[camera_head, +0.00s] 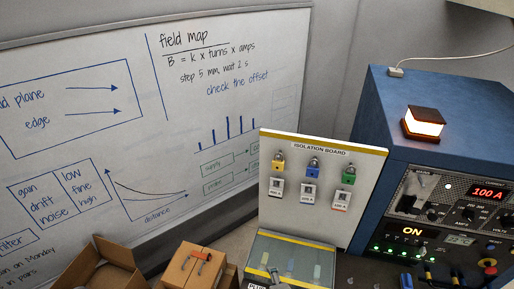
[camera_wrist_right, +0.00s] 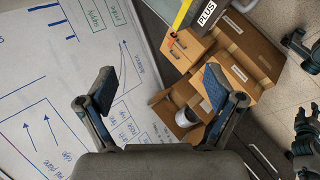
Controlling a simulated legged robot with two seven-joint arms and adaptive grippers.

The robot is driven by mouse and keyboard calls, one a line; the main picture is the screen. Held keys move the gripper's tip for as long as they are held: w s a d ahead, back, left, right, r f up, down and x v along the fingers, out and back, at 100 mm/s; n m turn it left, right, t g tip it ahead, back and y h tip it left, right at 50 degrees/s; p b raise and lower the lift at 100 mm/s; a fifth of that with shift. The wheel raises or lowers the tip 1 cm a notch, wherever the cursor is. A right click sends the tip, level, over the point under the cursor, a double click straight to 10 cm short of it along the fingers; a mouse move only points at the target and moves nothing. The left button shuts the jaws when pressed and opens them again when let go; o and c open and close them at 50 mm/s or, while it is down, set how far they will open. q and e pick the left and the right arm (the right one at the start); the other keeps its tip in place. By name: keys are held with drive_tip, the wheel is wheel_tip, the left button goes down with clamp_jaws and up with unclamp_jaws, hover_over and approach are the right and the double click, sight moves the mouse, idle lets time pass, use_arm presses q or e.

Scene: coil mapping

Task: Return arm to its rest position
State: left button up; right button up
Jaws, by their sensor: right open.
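My right gripper (camera_wrist_right: 160,85) is in the right wrist view, with its two dark fingers spread wide apart. It is open and nothing is between the fingers. Behind it are the whiteboard on the left and cardboard boxes on the right, apart from the fingers. Neither gripper shows in the head view. My left gripper is not identifiable in either view; dark mechanical parts at the right edge of the wrist view are cut off.
An isolation board (camera_head: 335,165) carries yellow, blue and green padlocks. A blue cabinet (camera_head: 440,100) shows a lit lamp (camera_head: 423,121), "100 A" and "ON". A clear-lidded box (camera_head: 290,258) stands in front. Cardboard boxes (camera_head: 105,268) sit below the whiteboard (camera_head: 230,75).

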drive_tip(key=s+d+f+m+g+h, duration=0.2)
drive_tip(key=s+d+f+m+g, duration=0.3)
drive_tip(key=s+d+f+m, duration=1.3)
wheel_tip(320, 180, down, 27)
drive_tip(key=w+a+g+b, duration=0.1)
drive_tip(key=w+b, duration=0.1)
drive_tip(key=b, duration=0.3)
drive_tip(key=s+d+f+g+b, duration=0.1)
drive_tip(key=s+f+b, duration=0.3)
drive_tip(key=s+f, duration=1.5)
wheel_tip(320, 180, down, 4)
drive_tip(key=shift+d+g, duration=0.3)
drive_tip(key=shift+d, duration=0.6)
drive_tip(key=shift+s, duration=0.1)
